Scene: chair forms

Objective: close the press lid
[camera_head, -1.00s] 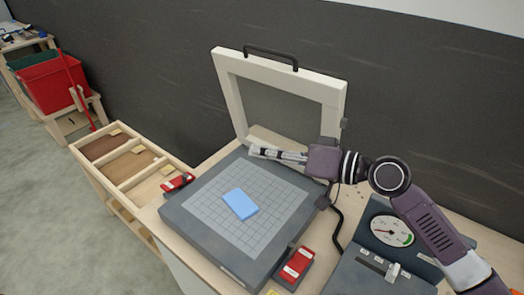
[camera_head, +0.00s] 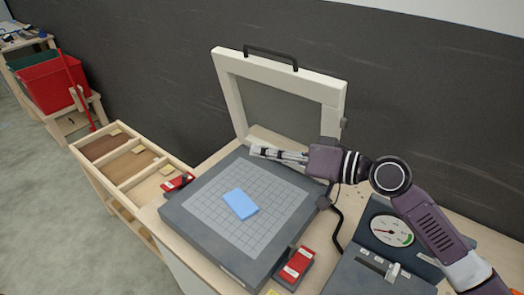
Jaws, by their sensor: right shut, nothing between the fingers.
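The press lid (camera_head: 230,100) is a cream frame with a grey panel and a black handle (camera_head: 270,56) along its top edge. It stands raised, near upright, at the back of the press. The grey press bed (camera_head: 186,220) has a gridded top, and a blue block (camera_head: 240,203) lies on it. My right gripper (camera_head: 254,151) comes in from the right and is shut and empty. In the picture its fingers lie across the lower part of the lid, above the bed's back edge. I cannot tell whether they touch the lid. My left gripper is not in view.
Red clamps (camera_head: 297,264) sit at the bed's front right and left side (camera_head: 177,183). A control box with a gauge (camera_head: 391,231) stands at the right. A wooden tray rack (camera_head: 128,160) is at the left, and a dark wall (camera_head: 150,70) rises behind.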

